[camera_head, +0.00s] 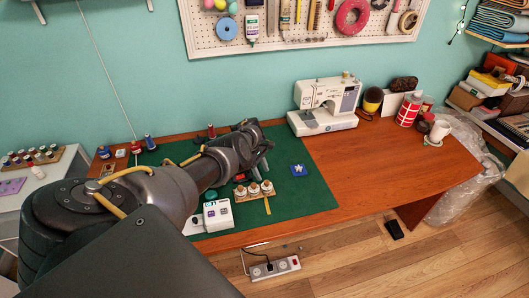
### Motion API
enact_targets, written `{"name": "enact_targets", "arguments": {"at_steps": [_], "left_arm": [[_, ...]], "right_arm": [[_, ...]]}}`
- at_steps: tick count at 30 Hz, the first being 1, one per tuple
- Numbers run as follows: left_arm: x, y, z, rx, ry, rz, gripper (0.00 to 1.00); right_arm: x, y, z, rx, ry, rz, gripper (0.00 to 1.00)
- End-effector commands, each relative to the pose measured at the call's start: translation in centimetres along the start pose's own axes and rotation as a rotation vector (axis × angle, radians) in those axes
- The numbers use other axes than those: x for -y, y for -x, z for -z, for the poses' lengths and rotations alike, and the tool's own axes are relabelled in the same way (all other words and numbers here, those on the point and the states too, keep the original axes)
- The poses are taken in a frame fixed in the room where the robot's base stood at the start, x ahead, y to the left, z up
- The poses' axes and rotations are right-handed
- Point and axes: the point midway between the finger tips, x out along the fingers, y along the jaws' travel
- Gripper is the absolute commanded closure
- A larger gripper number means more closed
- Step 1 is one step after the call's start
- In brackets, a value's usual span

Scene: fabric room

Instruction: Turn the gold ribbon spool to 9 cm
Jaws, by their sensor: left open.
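A small wooden rack (241,196) with several light-topped spools stands on the green mat (310,197) near the table's front edge. A gold ribbon strip (267,207) hangs down from the rack's right end, under the rightmost spool (267,187). The marks on the rack and strip are too small to read. My left gripper (258,165) is open just behind and above the rack, apart from the spools as far as I can tell. My left arm hides part of the mat. My right gripper does not show.
A white device with buttons (217,214) stands left of the rack. A blue square (298,170) lies on the mat to its right. A sewing machine (325,105) stands behind. Thread spools (149,142) stand at the mat's back left. The table's right part is mostly clear.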

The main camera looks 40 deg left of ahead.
Motion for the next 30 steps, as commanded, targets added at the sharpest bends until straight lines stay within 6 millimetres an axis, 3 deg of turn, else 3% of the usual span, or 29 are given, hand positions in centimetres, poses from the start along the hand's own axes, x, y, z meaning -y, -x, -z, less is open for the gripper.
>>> {"name": "enact_targets", "arguments": {"at_steps": [1,3,10,30], "left_arm": [[-0.1,1.5,-0.1,-0.001,0.001,-0.003,0.56],[0.0,2.7,-0.1,-0.002,0.002,-0.001,0.56],[0.1,5.4,0.0,0.001,0.001,0.001,0.56],[0.1,5.8,0.0,0.002,0.001,0.002,0.56]], "right_arm": [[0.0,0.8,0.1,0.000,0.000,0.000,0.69],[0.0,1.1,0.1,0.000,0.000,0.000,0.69],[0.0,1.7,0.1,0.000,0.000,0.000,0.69],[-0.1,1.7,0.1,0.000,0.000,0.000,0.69]]}}
